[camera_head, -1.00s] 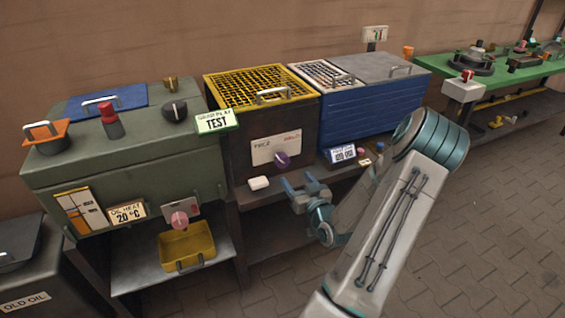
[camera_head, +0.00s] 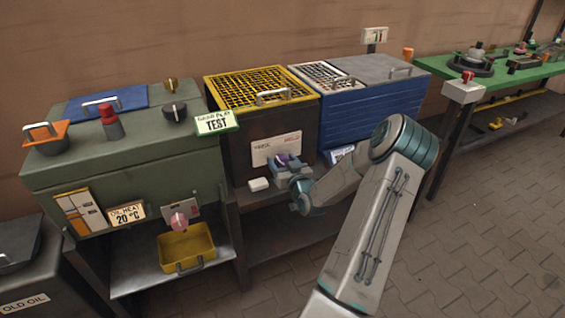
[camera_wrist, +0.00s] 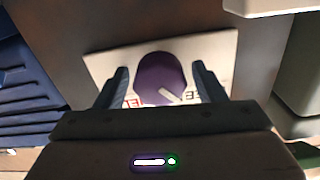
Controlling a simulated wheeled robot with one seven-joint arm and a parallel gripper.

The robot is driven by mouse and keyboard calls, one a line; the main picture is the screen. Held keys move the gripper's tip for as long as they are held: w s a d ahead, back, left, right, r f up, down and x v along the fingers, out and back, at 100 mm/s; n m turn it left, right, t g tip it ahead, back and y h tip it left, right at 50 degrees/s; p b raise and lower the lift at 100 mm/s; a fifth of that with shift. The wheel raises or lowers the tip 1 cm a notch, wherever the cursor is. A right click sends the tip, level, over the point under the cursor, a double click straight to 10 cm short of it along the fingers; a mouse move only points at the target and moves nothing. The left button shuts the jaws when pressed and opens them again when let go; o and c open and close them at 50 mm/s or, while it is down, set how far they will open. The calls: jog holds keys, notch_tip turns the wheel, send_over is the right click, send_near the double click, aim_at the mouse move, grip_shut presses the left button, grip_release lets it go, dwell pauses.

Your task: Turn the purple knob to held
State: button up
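The purple knob (camera_wrist: 160,79) is round with a pale pointer line and sits on a white label plate (camera_wrist: 215,49). In the wrist view the pointer aims down and to the right; the plate's lettering is partly hidden. In the head view the knob (camera_head: 281,158) shows on the front of the dark box with the yellow grille (camera_head: 262,88), partly covered by my gripper (camera_head: 287,164). My gripper's two fingers (camera_wrist: 160,88) are apart, one on each side of the knob, with visible gaps. I cannot tell how deep they reach over it.
A small white block (camera_head: 259,184) lies on the ledge below the knob, left of my gripper. A blue cabinet (camera_head: 370,110) stands to the right, partly behind my arm. A green machine (camera_head: 140,160) with a pink knob (camera_head: 179,223) stands to the left.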

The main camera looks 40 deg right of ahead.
jog(key=c, duration=0.9)
jog(key=shift+o, duration=0.2)
jog(key=shift+m, duration=0.3)
jog(key=m, duration=0.7)
jog(key=shift+d+m, duration=0.1)
jog(key=shift+m, duration=0.2)
jog(key=m, duration=0.3)
jog(key=shift+m+p, duration=0.3)
jog(key=shift+f+m+p, duration=0.15)
jog(key=shift+m+p, duration=0.2)
jog(key=shift+m, duration=1.65)
